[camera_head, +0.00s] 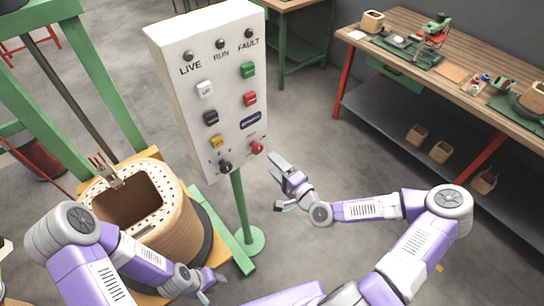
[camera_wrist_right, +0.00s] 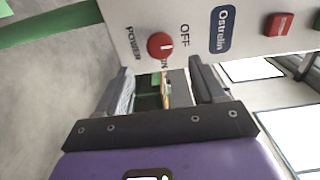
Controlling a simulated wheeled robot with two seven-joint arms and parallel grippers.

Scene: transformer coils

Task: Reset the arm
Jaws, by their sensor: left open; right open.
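My right gripper (camera_head: 279,186) is open and empty, just right of the control box in the head view. In the right wrist view my right gripper (camera_wrist_right: 165,85) has its two fingers apart with nothing between them. The red power knob (camera_head: 257,148) is on the lower right of the white control box (camera_head: 190,110). In the right wrist view the knob (camera_wrist_right: 160,45) is beyond the fingertips, apart from them, beside "OFF" and "POWER" lettering. My left gripper (camera_head: 212,284) is open and low in the picture, right of the wound coil (camera_head: 178,225), holding nothing visible.
The control box stands on a green post (camera_head: 241,205) with a round foot. A green frame (camera_head: 105,75) rises at left behind the coil. A wooden workbench (camera_head: 470,55) with tools and parts runs along the right. Grey floor is clear between the box and the bench.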

